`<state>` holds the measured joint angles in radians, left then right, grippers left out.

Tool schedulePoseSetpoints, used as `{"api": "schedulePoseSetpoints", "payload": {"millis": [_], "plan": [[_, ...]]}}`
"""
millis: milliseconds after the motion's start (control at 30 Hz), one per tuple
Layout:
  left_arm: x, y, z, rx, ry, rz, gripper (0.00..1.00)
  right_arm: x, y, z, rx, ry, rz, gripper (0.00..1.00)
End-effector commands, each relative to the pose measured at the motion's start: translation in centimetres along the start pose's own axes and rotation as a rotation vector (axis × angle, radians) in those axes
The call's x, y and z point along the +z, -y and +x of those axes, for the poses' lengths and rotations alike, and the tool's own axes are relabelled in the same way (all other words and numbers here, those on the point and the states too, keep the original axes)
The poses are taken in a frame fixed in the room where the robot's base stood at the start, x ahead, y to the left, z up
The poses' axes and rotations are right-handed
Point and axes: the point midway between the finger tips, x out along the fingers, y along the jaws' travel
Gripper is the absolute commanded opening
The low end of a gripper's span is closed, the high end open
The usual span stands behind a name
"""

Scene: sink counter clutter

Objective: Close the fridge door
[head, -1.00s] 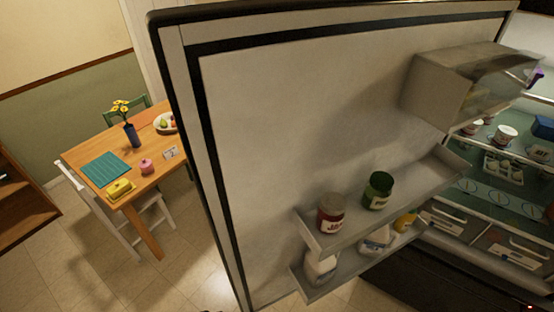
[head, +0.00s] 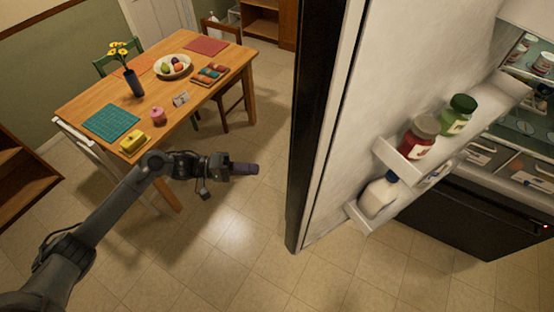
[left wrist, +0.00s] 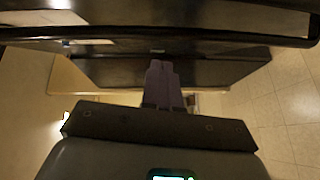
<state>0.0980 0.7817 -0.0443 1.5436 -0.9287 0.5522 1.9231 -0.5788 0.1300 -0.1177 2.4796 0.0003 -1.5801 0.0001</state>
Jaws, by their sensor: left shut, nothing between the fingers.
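The fridge door (head: 360,120) stands open in the head view, its inner side facing right and its dark edge toward my left gripper. Its shelves hold a red-labelled jar (head: 420,136), a green jar (head: 458,115) and a white bottle (head: 380,195). The fridge interior (head: 525,125) is exposed at the right. My left gripper (head: 246,169) is shut and empty, left of the door edge with a visible gap in the head view. The left wrist view shows its closed fingers (left wrist: 163,82) pointing at dark panels (left wrist: 170,66). My right gripper is not in view.
A wooden table (head: 185,112) with a fruit bowl, flower vase and teal placemat stands behind my left arm. Tiled floor (head: 235,235) is clear below my left gripper.

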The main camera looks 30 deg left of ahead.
Motion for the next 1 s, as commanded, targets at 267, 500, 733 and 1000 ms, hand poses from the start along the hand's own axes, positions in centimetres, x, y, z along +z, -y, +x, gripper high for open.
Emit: {"api": "schedulePoseSetpoints", "payload": {"millis": [267, 500, 733, 1000], "plan": [[-4.6, -4.3, -4.5, 0.082, 0.043, -0.117, 0.00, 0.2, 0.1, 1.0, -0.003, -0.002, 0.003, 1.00], [-4.7, -5.2, -2.1, 0.090, 0.049, -0.128, 0.00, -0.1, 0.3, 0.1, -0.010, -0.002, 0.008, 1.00], [-4.6, -5.7, 2.2, 0.091, 0.048, -0.126, 0.00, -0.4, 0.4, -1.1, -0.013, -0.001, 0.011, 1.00], [-3.2, -6.1, 6.0, 0.087, 0.049, -0.126, 0.00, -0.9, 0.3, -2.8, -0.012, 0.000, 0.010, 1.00]]}}
